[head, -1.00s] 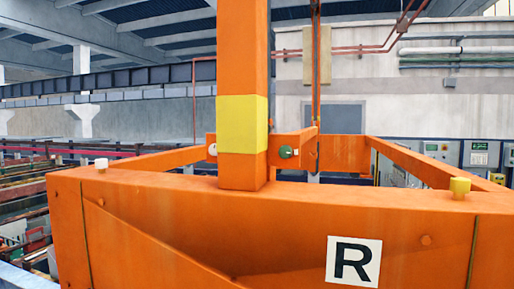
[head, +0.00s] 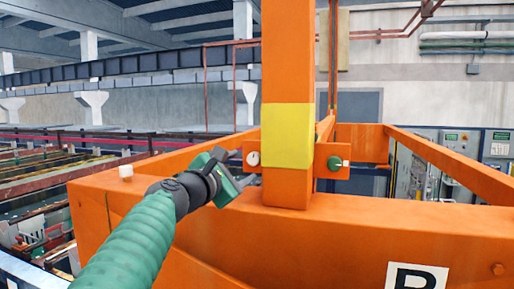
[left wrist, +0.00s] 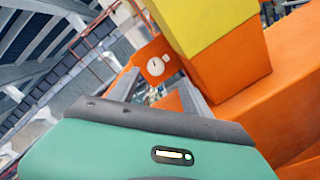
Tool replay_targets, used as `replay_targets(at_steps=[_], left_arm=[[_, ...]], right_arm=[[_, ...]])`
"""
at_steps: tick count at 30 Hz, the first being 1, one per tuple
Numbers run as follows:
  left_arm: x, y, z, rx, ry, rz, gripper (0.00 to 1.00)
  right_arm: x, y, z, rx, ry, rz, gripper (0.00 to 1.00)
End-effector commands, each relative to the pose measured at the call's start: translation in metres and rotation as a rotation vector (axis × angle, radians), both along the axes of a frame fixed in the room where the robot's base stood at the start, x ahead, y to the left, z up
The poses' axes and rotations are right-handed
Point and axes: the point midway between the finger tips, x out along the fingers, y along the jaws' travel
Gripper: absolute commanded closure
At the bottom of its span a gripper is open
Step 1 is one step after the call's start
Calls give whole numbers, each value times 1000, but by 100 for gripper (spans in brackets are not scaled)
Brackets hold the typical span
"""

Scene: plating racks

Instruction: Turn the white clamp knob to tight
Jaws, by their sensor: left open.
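The white clamp knob (head: 253,158) is a small round disc on an orange plate just left of the upright orange post. In the left wrist view the knob (left wrist: 155,67) shows a dark pointer mark on its face, with a small white piece beside its upper right. My left gripper (head: 240,184) is in front of and below the knob, apart from it. In the left wrist view its open fingers (left wrist: 160,93) are spread, with the knob beyond them. My right gripper is not in view.
The orange post with a yellow band (head: 287,135) stands right of my left gripper. A green knob (head: 334,163) is on the plate right of the post. A white cap (head: 126,171) sits on the orange beam at left. An "R" sign (head: 415,278) is at lower right.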

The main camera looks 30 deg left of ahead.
Motion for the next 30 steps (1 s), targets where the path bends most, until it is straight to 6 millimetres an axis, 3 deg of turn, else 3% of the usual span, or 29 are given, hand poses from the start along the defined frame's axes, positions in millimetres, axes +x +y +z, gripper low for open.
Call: replay_targets(at_steps=[1, 9, 15, 23, 30], left_arm=[[13, 2, 12, -10, 0, -7, 43], [67, 6, 9, -4, 1, -7, 43], [87, 6, 5, 3, 0, -2, 43], [89, 9, 1, 6, 1, -1, 43], [88, 12, 1, 3, 1, -1, 74]], right_arm=[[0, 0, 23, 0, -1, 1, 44], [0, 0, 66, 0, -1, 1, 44], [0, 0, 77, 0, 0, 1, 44], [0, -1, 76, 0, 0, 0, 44], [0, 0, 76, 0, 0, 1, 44]])
